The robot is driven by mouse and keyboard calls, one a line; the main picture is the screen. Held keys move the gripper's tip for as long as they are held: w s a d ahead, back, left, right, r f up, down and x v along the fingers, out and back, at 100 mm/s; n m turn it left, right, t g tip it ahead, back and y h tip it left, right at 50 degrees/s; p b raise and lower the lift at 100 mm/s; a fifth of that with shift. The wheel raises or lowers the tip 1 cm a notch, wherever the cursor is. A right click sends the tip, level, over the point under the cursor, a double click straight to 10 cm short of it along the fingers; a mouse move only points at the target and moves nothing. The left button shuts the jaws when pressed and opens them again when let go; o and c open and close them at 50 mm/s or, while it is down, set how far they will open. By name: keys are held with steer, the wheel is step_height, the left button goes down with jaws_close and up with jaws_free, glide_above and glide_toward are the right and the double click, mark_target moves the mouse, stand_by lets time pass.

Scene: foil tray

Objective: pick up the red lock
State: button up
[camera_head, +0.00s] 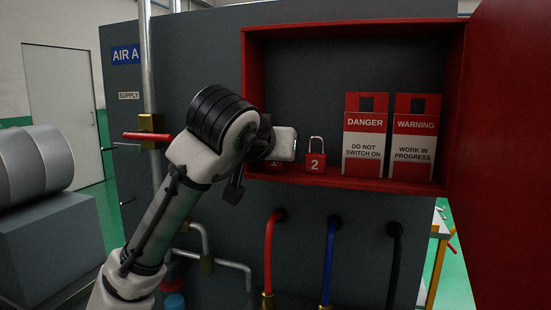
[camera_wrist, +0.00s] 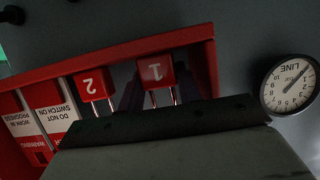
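Two red locks with metal shackles stand on the floor of the red cabinet. In the head view, lock 2 (camera_head: 315,163) is in plain view, and lock 1 (camera_head: 274,166) is mostly hidden behind my gripper. The wrist view is upside down; it shows lock 1 (camera_wrist: 156,74) and lock 2 (camera_wrist: 95,84) side by side. My gripper (camera_wrist: 158,92) has its two dark fingers apart, one on each side of lock 1. I cannot tell whether they touch it. In the head view the fingers are hidden by the wrist.
A danger tag (camera_head: 364,135) and a warning tag (camera_head: 413,138) stand right of lock 2 in the red cabinet (camera_head: 350,28). Its open door (camera_head: 510,150) bounds the right side. A red-handled valve (camera_head: 150,136) is left of my wrist. A gauge (camera_wrist: 290,84) shows in the wrist view.

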steer(key=c, duration=0.3)
steer(key=shift+r, duration=0.1)
